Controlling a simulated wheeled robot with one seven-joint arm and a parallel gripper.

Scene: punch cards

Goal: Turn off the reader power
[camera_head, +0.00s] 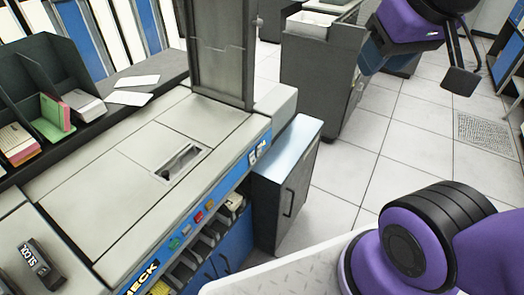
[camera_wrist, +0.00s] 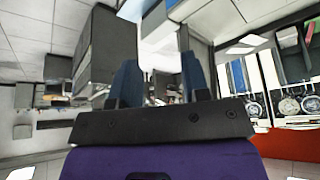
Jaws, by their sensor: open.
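The card machine (camera_head: 130,150) is a pale grey cabinet with a blue front band in the head view. A row of small coloured buttons runs along its front edge, among them a green one (camera_head: 174,243), a red one (camera_head: 198,217) and a yellow one (camera_head: 210,204). I cannot tell which control is the reader power. My gripper (camera_wrist: 160,82) is open and empty in the wrist view, its two dark fingers standing apart. In the head view my purple arm reaches to the upper right, well away from the buttons and above the floor.
A dark card rack (camera_head: 50,85) and loose white cards (camera_head: 130,97) are at the upper left. A grey cabinet (camera_head: 284,185) stands right of the machine. Tiled floor (camera_head: 410,140) is clear beyond it.

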